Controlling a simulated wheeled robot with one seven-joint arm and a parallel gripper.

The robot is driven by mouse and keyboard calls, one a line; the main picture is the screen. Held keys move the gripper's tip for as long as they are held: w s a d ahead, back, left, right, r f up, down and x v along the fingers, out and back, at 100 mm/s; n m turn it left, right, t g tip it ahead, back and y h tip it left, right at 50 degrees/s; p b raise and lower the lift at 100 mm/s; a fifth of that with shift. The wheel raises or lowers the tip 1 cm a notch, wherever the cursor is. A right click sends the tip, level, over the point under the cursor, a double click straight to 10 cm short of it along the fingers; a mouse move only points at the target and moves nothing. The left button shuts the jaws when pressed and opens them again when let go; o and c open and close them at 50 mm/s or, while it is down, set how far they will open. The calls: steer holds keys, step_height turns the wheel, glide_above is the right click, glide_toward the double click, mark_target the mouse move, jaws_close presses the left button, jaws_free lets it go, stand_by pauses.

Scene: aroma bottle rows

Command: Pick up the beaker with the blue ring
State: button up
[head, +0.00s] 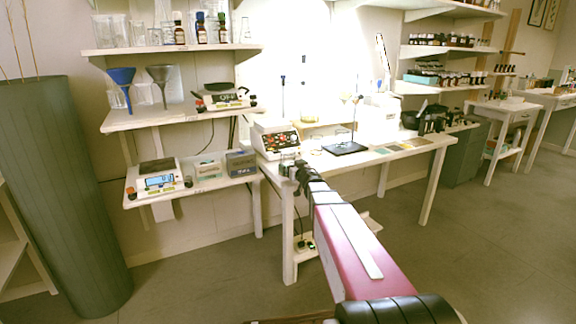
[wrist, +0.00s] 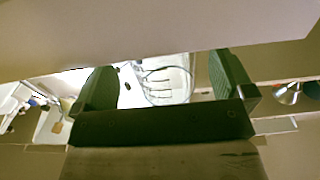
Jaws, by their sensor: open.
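My gripper (head: 293,167) is at the front edge of the white bench, near its left end. In the wrist view its two dark fingers (wrist: 165,80) stand wide apart. A clear glass vessel (wrist: 168,92) with a rounded outline shows between them, against a bright surface. It looks like a beaker, but I cannot make out a blue ring on it. A small clear glass (head: 288,155) stands just beyond my gripper in the head view, partly hidden by it. I cannot tell whether the fingers are beside it or short of it.
A white device with knobs (head: 277,140) stands close behind my gripper. The bench (head: 400,150) holds a stand with a dark base (head: 345,148) to the right. Shelves at left hold funnels (head: 122,77), bottles and a scale (head: 160,181). A pale surface (wrist: 140,30) fills the upper wrist view.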

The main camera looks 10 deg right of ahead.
mark_target(288, 163)
steer(key=x, duration=0.4)
steer(key=shift+s, duration=0.1)
steer(key=shift+c, duration=0.4)
steer(key=c, duration=1)
